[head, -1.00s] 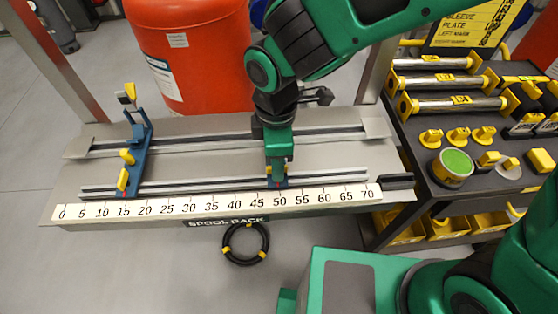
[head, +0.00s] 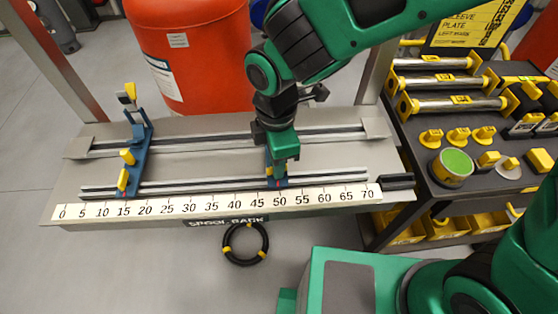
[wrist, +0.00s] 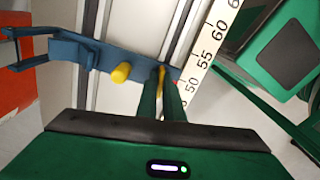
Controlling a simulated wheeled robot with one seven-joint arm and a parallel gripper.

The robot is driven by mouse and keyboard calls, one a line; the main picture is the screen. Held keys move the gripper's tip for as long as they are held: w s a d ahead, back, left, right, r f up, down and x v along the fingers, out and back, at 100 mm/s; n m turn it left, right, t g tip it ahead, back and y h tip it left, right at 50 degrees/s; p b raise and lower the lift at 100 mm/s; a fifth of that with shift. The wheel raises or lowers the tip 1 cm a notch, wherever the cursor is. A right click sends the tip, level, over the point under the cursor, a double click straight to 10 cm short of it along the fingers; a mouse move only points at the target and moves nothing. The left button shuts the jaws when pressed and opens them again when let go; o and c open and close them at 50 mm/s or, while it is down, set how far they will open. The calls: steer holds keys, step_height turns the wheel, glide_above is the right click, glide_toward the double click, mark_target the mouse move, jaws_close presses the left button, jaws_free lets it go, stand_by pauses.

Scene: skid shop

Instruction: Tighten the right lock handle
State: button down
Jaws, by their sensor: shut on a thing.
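The right blue carriage (head: 270,181) straddles the two rails of the spool rack near the 50 mark, mostly hidden under my arm in the head view. In the wrist view its blue body (wrist: 98,58) carries a yellow knob (wrist: 121,72). A thin yellow lock handle (wrist: 161,78) shows between my fingers. My gripper (wrist: 163,92) is shut on that handle and points down at the carriage's front end; it also shows in the head view (head: 277,170). How tight the lock is cannot be told.
A left blue carriage (head: 138,160) with yellow handles stands near the 15 mark. The number scale (head: 190,209) runs along the rack's front edge. A red barrel (head: 190,50) stands behind. A dark cart (head: 420,185) with parts is at the right. A black ring (head: 231,255) hangs below the rack.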

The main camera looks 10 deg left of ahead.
steer(key=shift+w+n, duration=0.1)
steer(key=shift+n, duration=0.5)
steer(key=shift+a+r, duration=0.1)
steer(key=shift+n, duration=1.7)
steer(key=shift+n, duration=1.7)
steer(key=n, duration=0.3)
steer(key=shift+n, duration=0.3)
